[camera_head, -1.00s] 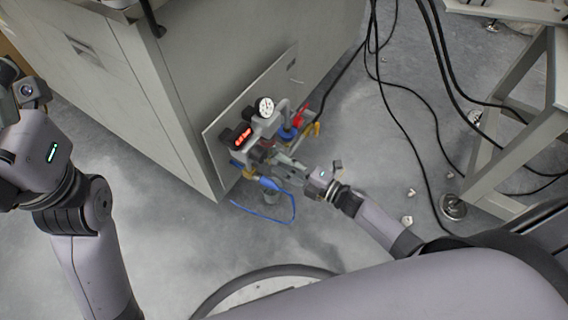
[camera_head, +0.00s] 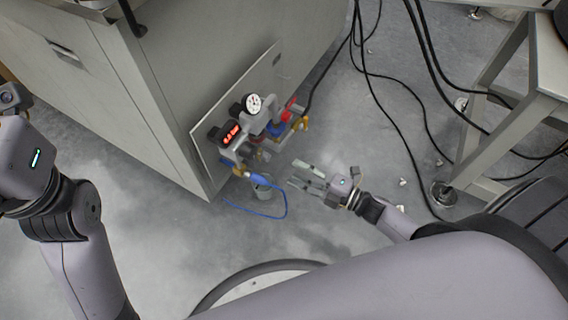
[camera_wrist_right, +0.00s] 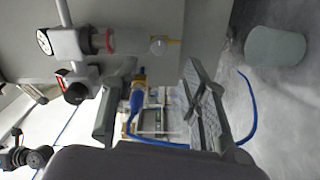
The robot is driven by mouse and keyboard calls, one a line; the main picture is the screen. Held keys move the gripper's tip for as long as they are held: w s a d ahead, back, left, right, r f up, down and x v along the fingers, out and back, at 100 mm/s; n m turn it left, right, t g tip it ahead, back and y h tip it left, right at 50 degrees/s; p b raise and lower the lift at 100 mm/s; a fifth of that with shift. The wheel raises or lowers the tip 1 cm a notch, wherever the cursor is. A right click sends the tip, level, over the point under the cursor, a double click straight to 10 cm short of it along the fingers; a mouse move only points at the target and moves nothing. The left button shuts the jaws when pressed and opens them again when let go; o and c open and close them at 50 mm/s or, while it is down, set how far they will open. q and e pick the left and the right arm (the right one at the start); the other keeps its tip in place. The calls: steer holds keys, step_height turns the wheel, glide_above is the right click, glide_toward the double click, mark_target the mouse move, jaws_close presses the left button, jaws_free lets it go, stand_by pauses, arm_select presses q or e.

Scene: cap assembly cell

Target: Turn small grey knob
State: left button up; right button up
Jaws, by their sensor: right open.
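The air unit stands on a grey panel (camera_head: 205,150) on the cabinet side, with a round white gauge (camera_head: 253,104) and a red-lit display (camera_head: 231,132). I cannot single out the small grey knob with certainty among its grey parts. My right gripper (camera_head: 293,173) is open and empty, to the right of and apart from the unit's lower part.
A blue part (camera_head: 275,129) and red handle (camera_head: 290,106) sit on the unit's right. Black cables (camera_head: 385,115) and a metal stand (camera_head: 510,125) are at right.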

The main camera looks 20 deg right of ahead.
steer(key=v, duration=0.3)
steer(key=shift+s+d, duration=0.2)
steer(key=shift+s, duration=0.05)
stand_by(0.4)
